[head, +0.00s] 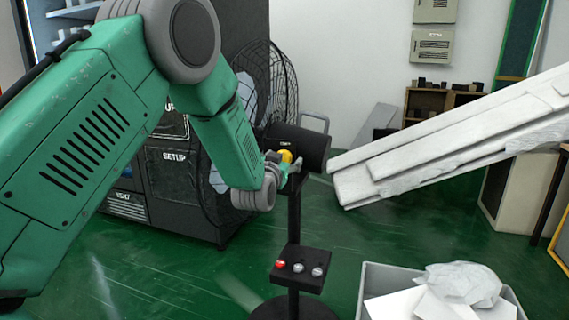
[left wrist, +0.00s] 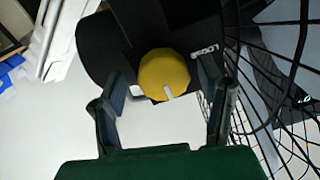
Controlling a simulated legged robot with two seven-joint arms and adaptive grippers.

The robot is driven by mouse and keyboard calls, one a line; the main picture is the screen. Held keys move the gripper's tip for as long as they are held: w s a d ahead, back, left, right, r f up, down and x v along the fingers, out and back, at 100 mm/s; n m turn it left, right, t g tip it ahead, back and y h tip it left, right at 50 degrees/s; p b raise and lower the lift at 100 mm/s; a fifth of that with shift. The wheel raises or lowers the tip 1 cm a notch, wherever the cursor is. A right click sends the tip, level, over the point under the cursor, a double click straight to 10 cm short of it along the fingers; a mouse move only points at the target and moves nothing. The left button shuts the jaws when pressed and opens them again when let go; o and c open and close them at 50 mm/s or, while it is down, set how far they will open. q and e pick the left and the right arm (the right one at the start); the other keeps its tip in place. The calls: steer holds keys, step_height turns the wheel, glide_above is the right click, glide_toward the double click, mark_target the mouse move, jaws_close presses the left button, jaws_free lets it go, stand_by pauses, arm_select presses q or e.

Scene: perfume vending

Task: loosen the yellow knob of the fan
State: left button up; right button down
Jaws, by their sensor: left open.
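The yellow knob (head: 286,156) sits on the black motor housing (head: 312,146) of the standing fan (head: 268,80). My left gripper (head: 284,172) is right at the knob in the head view. In the left wrist view the round yellow knob (left wrist: 164,75), with a pale mark on its lower edge, lies between the two fingers of my left gripper (left wrist: 164,95). The fingers are open, with a gap visible on each side of the knob. The fan's wire cage (left wrist: 265,60) shows at the right of that view. My right gripper is not in view.
A black cabinet (head: 180,185) stands behind my left arm. A control box (head: 298,268) with a red button and pale ones is on the fan's pole. A grey bin (head: 372,290) with white scraps is at the lower right. White planks (head: 450,140) jut in from the right.

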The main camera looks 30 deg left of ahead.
arm_select(q)
steer(key=shift+a+f, duration=0.15)
steer(key=shift+a, duration=0.3)
steer(key=shift+c, duration=0.4)
steer(key=shift+d, duration=0.35)
steer(key=c, duration=1.1)
steer(key=shift+o, duration=0.2)
steer(key=shift+w+d, duration=0.1)
